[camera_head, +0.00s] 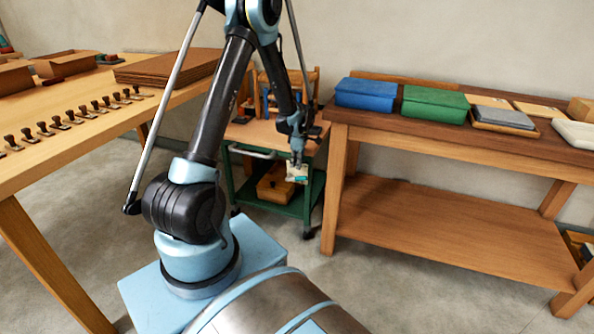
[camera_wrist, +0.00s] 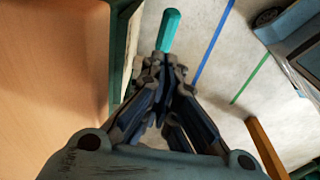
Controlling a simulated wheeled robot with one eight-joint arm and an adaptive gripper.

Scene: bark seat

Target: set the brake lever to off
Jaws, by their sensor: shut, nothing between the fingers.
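A small cream plate (camera_head: 291,170) with a teal part (camera_head: 299,179) shows at the front of a green-framed cart (camera_head: 232,178). In the wrist view a teal handle (camera_wrist: 169,30) sticks out just beyond my fingertips, and I take it to be the brake lever. A pale plate edge (camera_wrist: 132,45) lies to its left. My gripper (camera_wrist: 165,62) is shut and empty, its tips at or very near the handle's near end; I cannot tell whether they touch. My gripper also shows in the head view (camera_head: 297,158), pointing down over the plate. The lever's base and any markings are hidden or too small to read.
The cart's wooden top (camera_wrist: 50,80) is close on the left in the wrist view. A wooden bench (camera_head: 440,140) with blue and green boxes stands right of the cart. A table (camera_head: 60,150) with several stamps stands left. Floor in front is clear.

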